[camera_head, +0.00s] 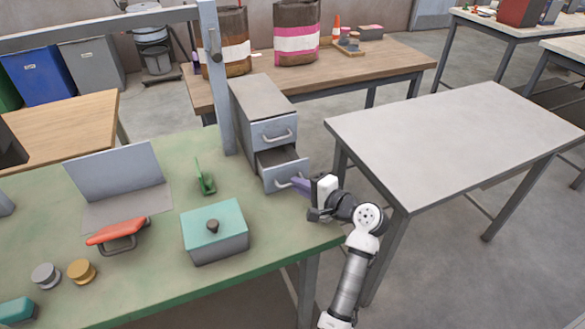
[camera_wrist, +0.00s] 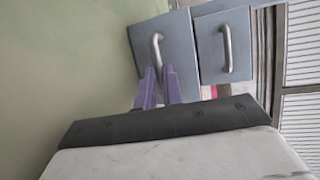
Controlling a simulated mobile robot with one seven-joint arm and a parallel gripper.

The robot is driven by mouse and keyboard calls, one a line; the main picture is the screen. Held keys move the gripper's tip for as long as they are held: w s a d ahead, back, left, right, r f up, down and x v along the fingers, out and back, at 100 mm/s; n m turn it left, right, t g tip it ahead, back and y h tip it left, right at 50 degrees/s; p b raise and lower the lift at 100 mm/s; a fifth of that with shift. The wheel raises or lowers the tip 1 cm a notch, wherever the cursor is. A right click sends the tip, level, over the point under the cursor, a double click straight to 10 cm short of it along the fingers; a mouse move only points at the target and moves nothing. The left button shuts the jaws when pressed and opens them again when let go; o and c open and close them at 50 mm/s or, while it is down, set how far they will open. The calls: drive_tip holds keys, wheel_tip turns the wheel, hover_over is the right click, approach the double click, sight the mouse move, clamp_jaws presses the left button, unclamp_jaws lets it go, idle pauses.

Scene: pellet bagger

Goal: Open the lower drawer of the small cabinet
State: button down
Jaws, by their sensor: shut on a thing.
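The small grey cabinet (camera_head: 258,100) stands on the green table with two drawers, one above the other. The upper drawer (camera_head: 273,131) is closed. The lower drawer (camera_head: 284,172) is pulled part way out, and its dark inside shows behind its front. My gripper (camera_head: 296,183) is at the lower drawer's handle (camera_head: 288,182), its purple fingers shut on that handle. In the wrist view the fingers (camera_wrist: 159,75) meet the lower end of the lower drawer's handle (camera_wrist: 157,48). The upper drawer's handle (camera_wrist: 227,48) is free beside it.
A teal-lidded box (camera_head: 215,232), a red-handled tool (camera_head: 117,233) and a green item (camera_head: 204,178) are on the green table (camera_head: 150,285) left of the cabinet. A bare grey table (camera_head: 455,145) stands to the right of my arm. A grey post (camera_head: 220,90) rises beside the cabinet.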

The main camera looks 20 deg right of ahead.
drive_tip(key=s+p, duration=0.1)
drive_tip(key=s, duration=0.7)
drive_tip(key=shift+d+p, duration=0.15)
drive_tip(key=shift+p, duration=0.2)
drive_tip(key=c, duration=1.5)
unclamp_jaws()
drive_tip(key=shift+w, duration=0.1)
drive_tip(key=b+v, duration=0.2)
drive_tip(key=v, duration=1.2)
drive_tip(key=shift+b, duration=0.4)
